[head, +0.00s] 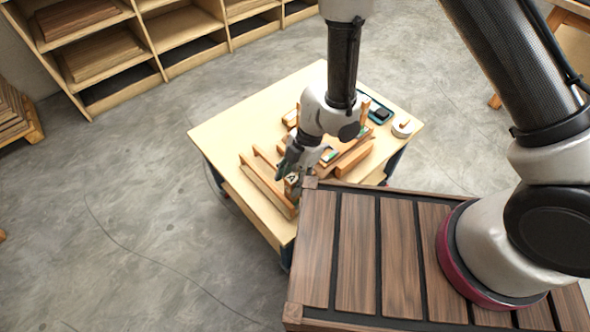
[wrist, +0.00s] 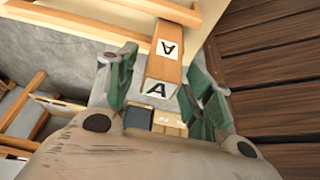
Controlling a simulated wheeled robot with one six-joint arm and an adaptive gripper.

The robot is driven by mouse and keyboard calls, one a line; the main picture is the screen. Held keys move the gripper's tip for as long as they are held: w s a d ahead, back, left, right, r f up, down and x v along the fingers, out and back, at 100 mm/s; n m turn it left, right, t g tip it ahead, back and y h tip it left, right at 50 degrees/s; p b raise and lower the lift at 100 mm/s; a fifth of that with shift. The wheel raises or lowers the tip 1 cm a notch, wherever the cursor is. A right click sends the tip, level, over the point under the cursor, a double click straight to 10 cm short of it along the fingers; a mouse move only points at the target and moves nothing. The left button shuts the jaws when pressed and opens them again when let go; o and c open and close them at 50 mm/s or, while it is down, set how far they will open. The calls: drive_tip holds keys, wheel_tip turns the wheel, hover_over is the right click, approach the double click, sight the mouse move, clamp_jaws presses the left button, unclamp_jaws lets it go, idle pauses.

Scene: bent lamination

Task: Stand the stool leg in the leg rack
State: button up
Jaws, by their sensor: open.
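My gripper (head: 288,170) is open and points down near the front of the small table. In the wrist view its green fingers (wrist: 165,82) stand apart on either side of an orange-brown wooden piece with "A" labels (wrist: 163,70), which looks like the stool leg. One label is on its end and one on its side. In the head view an "A" label (head: 292,179) shows just by the fingertips. I cannot tell whether the fingers touch the piece. A wooden frame with long rails (head: 268,190), possibly the leg rack, lies at the table's left front.
The table (head: 225,134) also carries several wooden bars (head: 355,158), a dark tray (head: 381,112) and a white round item (head: 402,128). My slatted deck adjoins its front right corner.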

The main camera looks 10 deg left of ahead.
drive_tip(key=v, duration=1.2)
drive_tip(key=shift+s, duration=0.1)
